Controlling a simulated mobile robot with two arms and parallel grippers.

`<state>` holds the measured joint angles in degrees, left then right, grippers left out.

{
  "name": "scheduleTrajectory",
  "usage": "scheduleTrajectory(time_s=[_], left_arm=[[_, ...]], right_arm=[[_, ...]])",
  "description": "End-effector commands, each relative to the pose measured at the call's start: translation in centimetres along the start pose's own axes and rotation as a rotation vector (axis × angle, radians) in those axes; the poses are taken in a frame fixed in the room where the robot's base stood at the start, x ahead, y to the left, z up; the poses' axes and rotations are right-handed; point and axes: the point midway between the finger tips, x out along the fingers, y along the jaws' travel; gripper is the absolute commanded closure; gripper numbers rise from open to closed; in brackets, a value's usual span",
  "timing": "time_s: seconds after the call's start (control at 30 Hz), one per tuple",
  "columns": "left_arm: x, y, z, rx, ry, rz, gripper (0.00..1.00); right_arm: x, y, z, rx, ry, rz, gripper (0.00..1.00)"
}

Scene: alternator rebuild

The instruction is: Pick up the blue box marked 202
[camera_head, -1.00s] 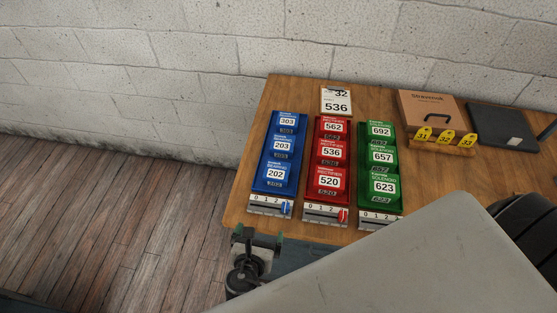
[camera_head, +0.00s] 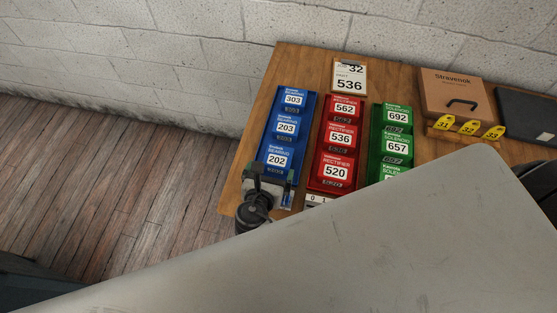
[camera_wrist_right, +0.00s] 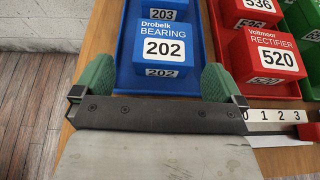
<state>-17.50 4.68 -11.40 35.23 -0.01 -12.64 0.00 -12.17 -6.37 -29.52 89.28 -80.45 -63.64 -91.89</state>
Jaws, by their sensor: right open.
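The blue box marked 202 (camera_head: 278,156) is the nearest of three blue boxes in a blue tray (camera_head: 308,114) on the wooden table. In the right wrist view the box (camera_wrist_right: 160,45) sits just ahead of my fingers, its white label facing me. My right gripper (camera_head: 272,177) is open and empty at the near end of the blue tray. In the right wrist view its green-padded fingers (camera_wrist_right: 157,78) are spread to either side of the box's near end. I see no contact with the box. My left gripper is not in view.
Blue boxes 203 (camera_head: 286,126) and 303 (camera_head: 293,99) stand behind it. A red tray with boxes such as 520 (camera_head: 335,173) is close on the right, with green boxes (camera_head: 395,145) beyond. A numbered slider strip (camera_wrist_right: 270,116) lies before the red tray.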

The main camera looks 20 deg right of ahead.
Motion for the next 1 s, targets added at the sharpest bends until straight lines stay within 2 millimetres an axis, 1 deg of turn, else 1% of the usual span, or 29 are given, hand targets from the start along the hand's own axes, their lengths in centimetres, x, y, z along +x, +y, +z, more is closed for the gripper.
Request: scheduleTrajectory(time_s=[0.03, 0.17, 0.3, 0.4, 0.5, 0.73, 0.77, 1.0], left_arm=[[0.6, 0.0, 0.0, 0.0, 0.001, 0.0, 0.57], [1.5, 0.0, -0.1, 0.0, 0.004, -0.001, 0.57], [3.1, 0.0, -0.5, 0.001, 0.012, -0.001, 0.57], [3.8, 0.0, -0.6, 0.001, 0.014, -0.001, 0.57], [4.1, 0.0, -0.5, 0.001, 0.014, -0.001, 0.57], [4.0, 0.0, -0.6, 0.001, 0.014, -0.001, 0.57], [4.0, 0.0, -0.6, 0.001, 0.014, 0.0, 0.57], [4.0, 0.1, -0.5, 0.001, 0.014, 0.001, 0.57]], right_arm=[[0.7, 0.0, -0.2, 0.001, -0.001, -0.001, 0.0], [2.0, -0.2, -0.2, 0.001, -0.002, 0.0, 0.0], [4.2, -0.6, -0.3, 0.001, -0.002, -0.001, 0.0], [5.4, -0.5, -0.2, 0.001, -0.001, 0.0, 0.0], [6.0, -0.5, 0.0, 0.0, 0.0, 0.001, 0.0], [6.0, -0.6, 0.2, -0.001, 0.001, 0.0, 0.0], [6.0, -0.6, 0.2, -0.001, 0.001, 0.0, 0.03], [6.0, -0.6, 0.1, -0.001, 0.001, 0.0, 0.4]])
